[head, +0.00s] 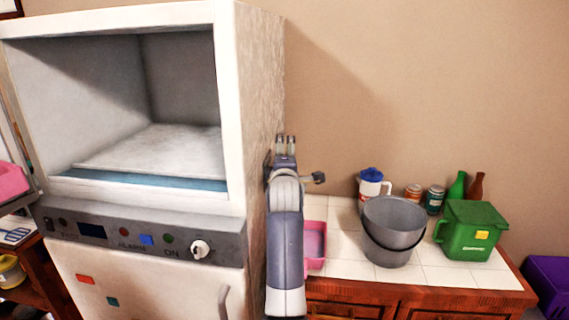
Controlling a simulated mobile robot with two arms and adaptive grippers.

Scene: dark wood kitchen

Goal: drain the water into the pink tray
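No water is visible. My other gripper is not in view.
The white appliance (258,90), open at the top, stands left. On the counter are a grey bucket (392,230), a green bin (470,232), a blue-lidded jug (370,187), cans and bottles. Bare tiles (345,255) lie between tray and bucket. Another pink container (12,180) is far left.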

